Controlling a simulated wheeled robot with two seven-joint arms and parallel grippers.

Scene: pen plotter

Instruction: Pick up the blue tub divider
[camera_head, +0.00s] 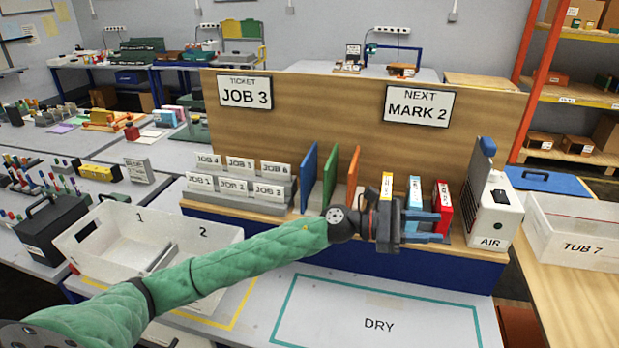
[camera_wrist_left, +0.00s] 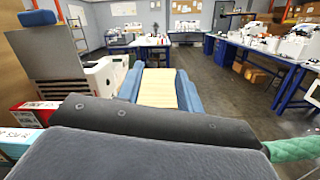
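The blue tub divider (camera_head: 308,176) is a thin upright panel on the wooden ledge, at the left of a row with a green divider (camera_head: 331,163) and an orange divider (camera_head: 352,175). My left gripper (camera_head: 438,227) is to the right of the dividers, in front of the coloured boxes, with its fingers pointing right. Its blue fingers are apart, and in the left wrist view (camera_wrist_left: 159,88) a pale surface shows between them. I see nothing held. The blue divider does not show in the wrist view. My right gripper is not in view.
Ticket holders (camera_head: 235,185) stand left of the dividers. A two-compartment white tub (camera_head: 85,252) lies at the left. The DRY area (camera_head: 375,318) is clear.

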